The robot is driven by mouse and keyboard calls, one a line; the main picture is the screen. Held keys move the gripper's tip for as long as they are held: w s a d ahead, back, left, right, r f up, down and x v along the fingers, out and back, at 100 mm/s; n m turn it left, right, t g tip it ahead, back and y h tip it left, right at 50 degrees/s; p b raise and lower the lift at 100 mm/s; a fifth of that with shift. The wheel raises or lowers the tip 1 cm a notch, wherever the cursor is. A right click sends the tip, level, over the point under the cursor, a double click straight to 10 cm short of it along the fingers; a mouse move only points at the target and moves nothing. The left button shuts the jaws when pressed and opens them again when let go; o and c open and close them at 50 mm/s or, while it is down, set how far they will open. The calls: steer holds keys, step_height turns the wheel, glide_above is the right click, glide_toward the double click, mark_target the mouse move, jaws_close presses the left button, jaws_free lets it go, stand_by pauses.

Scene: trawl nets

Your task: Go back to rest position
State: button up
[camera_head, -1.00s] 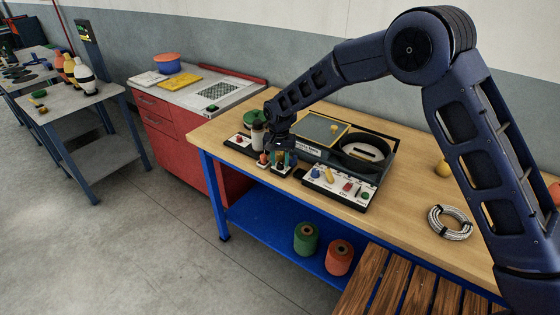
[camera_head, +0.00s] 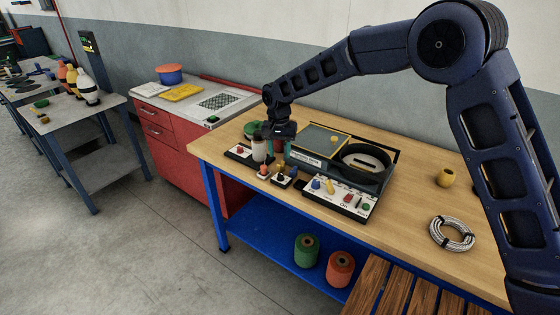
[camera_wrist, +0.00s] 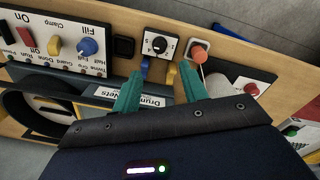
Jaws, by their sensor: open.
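My gripper (camera_head: 277,146) hangs above the left part of the wooden workbench (camera_head: 408,199). In the wrist view its two teal fingers (camera_wrist: 161,88) stand apart with nothing held between them. They point toward a small black dial box (camera_wrist: 157,46) and an orange button (camera_wrist: 199,52), with a visible gap in the head view. The drum machine (camera_head: 338,169) is just right of my gripper, and its label shows partly behind the fingers in the wrist view.
A control panel with a blue knob (camera_head: 316,184) and several switches sits at the bench's front. A white cylinder (camera_head: 259,148) stands close left of my gripper. Open space is above the bench.

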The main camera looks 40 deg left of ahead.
steer(key=shift+r, duration=0.7)
steer(key=w+d+r+m, duration=0.1)
steer(key=w+d+r, duration=0.5)
steer(key=d, duration=0.4)
steer(key=w+d+r+y, duration=0.1)
steer(key=w+d+r, duration=0.4)
steer(key=d, duration=0.4)
steer(key=w+d+r+m, duration=0.1)
steer(key=w+d+r, duration=0.5)
steer(key=d, duration=0.4)
steer(key=d+r+m+t, duration=0.1)
steer(key=d+r, duration=0.2)
steer(key=d, duration=0.8)
steer(key=d+r+t, duration=0.1)
steer(key=d+r, duration=0.2)
steer(key=d, duration=0.7)
steer(key=s+d+f+m+t, duration=0.1)
steer(key=s+d, duration=0.8)
steer(key=d, duration=0.4)
steer(key=s+d+f+m+t, duration=0.1)
steer(key=s+d+f, duration=0.1)
steer(key=s+d, duration=0.7)
steer(key=d, duration=0.4)
steer(key=shift+f+h, duration=0.3)
steer(key=shift+h, duration=0.1)
